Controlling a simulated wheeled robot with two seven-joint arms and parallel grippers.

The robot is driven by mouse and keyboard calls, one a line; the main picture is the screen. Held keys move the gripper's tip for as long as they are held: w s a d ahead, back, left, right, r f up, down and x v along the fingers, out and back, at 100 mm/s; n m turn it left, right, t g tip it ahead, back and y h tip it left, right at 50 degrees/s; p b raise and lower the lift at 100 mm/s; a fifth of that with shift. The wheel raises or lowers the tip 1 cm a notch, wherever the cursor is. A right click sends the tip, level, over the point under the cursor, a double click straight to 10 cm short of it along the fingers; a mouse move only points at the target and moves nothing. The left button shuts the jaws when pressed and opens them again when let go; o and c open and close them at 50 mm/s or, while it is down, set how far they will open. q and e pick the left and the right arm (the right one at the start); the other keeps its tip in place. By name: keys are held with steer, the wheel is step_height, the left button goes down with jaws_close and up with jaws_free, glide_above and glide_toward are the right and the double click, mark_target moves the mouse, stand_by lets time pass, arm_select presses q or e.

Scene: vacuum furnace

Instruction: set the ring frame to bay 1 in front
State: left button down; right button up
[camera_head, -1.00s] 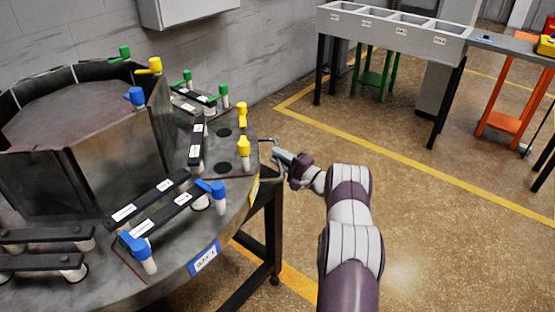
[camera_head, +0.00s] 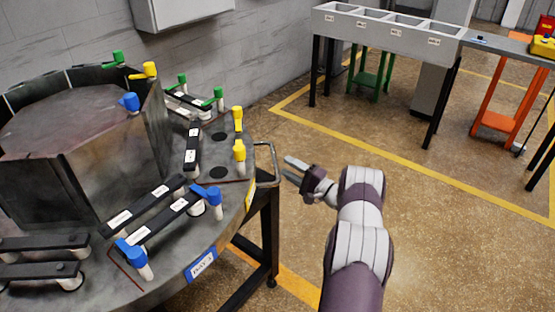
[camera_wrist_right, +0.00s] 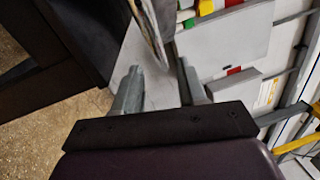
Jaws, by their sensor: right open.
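The ring frame is a round grey metal turntable (camera_head: 85,292) on a dark stand, at the left of the head view. Its blue bay label (camera_head: 201,264), which seems to read BAY 1, is on the near rim, facing front right. A yellow label (camera_head: 250,194) is further right round the rim. A metal loop handle (camera_head: 268,152) sticks out from the right rim. My right gripper (camera_head: 289,168) is open and empty just right of this handle, apart from it. In the right wrist view its two fingers (camera_wrist_right: 160,85) are spread. My left gripper is not in view.
Black bars on blue, yellow and green posts (camera_head: 160,215) stand on the turntable around a dark octagonal chamber (camera_head: 85,150). A grey divided trough (camera_head: 390,32) stands at the back right. Open floor (camera_head: 440,240) lies right of my right arm.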

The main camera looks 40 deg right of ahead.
steer(key=r+v, duration=0.1)
steer(key=v, duration=0.5)
steer(key=shift+s+f, duration=0.2)
steer(key=shift+f, duration=0.3)
steer(key=shift+d, duration=0.1)
